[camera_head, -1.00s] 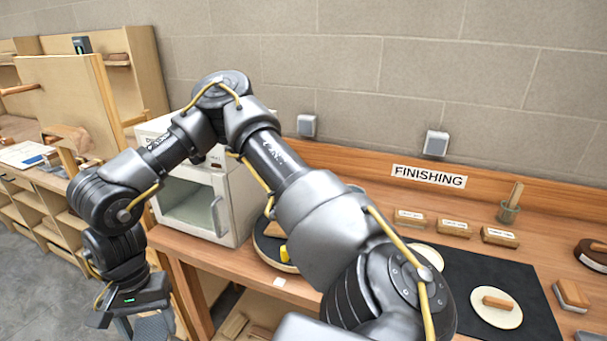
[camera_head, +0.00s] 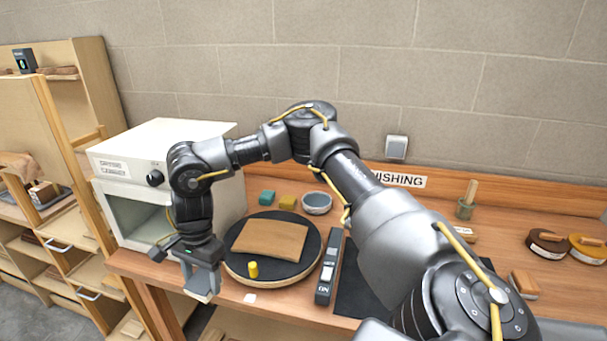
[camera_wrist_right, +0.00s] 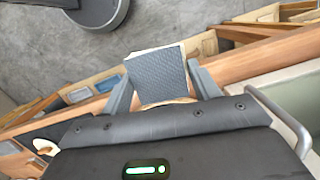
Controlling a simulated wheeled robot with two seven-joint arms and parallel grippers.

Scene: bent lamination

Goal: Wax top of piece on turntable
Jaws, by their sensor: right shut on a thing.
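The piece, a slightly bent brown wooden panel (camera_head: 270,239), lies on the black-topped round turntable (camera_head: 272,273), beside a yellow knob (camera_head: 252,269). My right gripper (camera_head: 201,287) is left of the turntable, near the table's front edge, and apart from the piece. In the right wrist view, the gripper (camera_wrist_right: 160,88) is shut on a grey textured pad (camera_wrist_right: 158,76) with a pale edge. What kind of pad it is I cannot tell. Two round tins, one dark (camera_head: 547,243) and one yellow (camera_head: 588,249), stand at the far right. My left gripper is not in view.
A white drying cabinet (camera_head: 160,135) stands left of the turntable.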

